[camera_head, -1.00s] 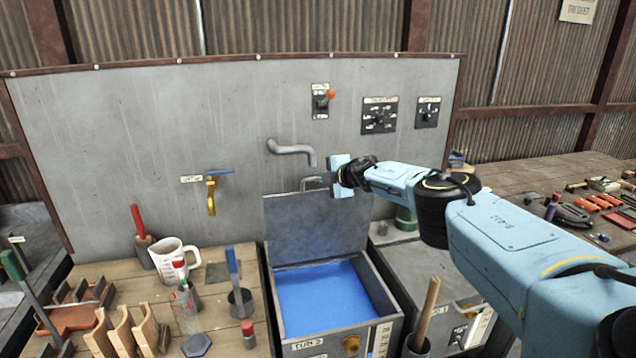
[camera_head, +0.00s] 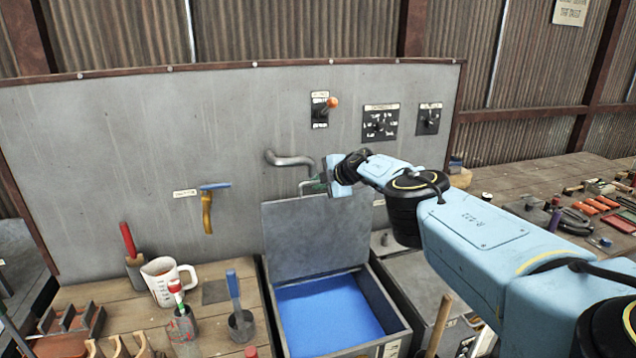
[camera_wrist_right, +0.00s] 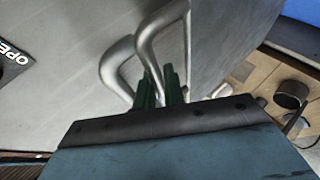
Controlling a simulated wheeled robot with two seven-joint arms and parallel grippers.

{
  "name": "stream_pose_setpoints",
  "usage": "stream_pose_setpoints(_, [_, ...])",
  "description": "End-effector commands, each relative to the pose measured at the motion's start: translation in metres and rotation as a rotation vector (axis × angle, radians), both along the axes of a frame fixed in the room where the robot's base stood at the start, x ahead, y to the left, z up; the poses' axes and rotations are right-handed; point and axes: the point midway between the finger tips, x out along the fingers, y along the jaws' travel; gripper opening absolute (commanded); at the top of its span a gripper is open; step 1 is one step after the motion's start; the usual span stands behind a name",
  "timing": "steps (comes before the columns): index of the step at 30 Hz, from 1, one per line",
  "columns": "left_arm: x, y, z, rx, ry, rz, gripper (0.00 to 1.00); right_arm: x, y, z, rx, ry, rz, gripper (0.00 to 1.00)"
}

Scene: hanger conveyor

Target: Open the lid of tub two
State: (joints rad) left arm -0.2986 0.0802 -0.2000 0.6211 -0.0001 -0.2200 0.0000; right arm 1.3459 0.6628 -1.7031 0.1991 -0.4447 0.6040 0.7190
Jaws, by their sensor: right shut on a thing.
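The lid (camera_head: 315,238) of tub two stands raised at the back of the tub, close to upright. The tub (camera_head: 396,328) is open at the top and shows blue liquid (camera_head: 325,312). My right gripper (camera_head: 318,181) is at the top edge of the lid, shut on its bent metal handle (camera_head: 306,185). In the right wrist view, the green fingers (camera_wrist_right: 160,90) are at the handle (camera_wrist_right: 118,65), against the grey lid (camera_wrist_right: 225,45). The wrist body hides part of the grip. My left gripper is not in view.
A grey pipe spout (camera_head: 290,160) projects from the back panel (camera_head: 120,160) just above the lid. A measuring jug (camera_head: 163,283) and a cup with a blue-handled tool (camera_head: 241,324) stand on the left bench.

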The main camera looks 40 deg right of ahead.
Motion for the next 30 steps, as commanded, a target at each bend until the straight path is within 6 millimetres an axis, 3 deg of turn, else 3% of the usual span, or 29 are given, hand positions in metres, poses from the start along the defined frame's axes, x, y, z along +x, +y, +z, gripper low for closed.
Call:
stream_pose_setpoints(11, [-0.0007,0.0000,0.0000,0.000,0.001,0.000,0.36,0.0006,0.0019,0.0000,0.005,0.000,0.003,0.00])
stream_pose_setpoints(12, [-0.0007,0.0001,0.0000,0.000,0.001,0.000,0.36,0.0005,0.0019,-0.0001,0.005,0.000,0.003,0.14])
stream_pose_setpoints(16, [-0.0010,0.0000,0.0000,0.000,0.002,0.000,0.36,0.0004,0.0016,-0.0002,0.004,0.000,0.002,0.32])
stream_pose_setpoints(30, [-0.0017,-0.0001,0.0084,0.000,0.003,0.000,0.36,-0.0026,-0.0007,0.0030,0.001,0.004,0.002,0.33])
